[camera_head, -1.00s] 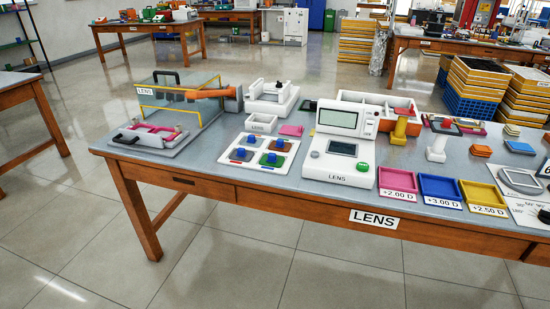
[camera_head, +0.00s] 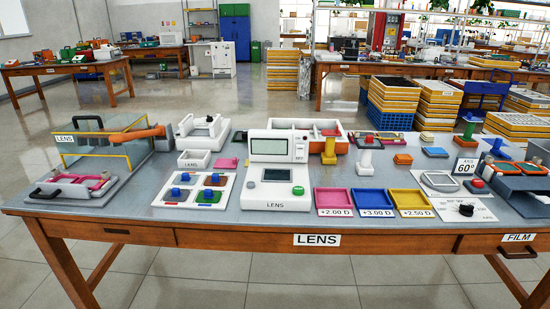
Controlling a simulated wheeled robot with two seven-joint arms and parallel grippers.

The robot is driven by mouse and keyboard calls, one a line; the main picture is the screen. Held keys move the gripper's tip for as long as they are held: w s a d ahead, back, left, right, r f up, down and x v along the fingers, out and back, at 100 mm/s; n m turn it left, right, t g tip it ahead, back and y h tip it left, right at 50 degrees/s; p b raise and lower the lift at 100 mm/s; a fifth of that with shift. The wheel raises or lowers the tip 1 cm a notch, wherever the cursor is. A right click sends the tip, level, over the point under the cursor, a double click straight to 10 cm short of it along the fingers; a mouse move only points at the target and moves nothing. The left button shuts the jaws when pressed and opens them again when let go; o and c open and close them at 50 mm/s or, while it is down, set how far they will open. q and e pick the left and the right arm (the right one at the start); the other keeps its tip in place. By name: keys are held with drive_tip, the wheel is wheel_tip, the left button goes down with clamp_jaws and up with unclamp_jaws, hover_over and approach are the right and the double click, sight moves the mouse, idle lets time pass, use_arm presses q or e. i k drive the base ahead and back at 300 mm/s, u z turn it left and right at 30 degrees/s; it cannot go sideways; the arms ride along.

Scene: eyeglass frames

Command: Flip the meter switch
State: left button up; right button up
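A white lens meter (camera_head: 277,181) stands at the middle of the table, facing me. It has an upper display (camera_head: 269,147) and a lower dark screen (camera_head: 276,174). Neither of my grippers is in view.
The table's front edge (camera_head: 190,237) runs across the picture. Left of the meter is a tray with blue-knobbed pieces (camera_head: 207,190). Right of it lie pink (camera_head: 333,200), blue (camera_head: 372,200) and yellow (camera_head: 410,200) diopter trays. A glass-sided fixture (camera_head: 100,150) stands at the left.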

sight(300, 151)
drive_tip(key=z, duration=1.9)
drive_tip(key=i, duration=1.5)
drive_tip(key=u, duration=3)
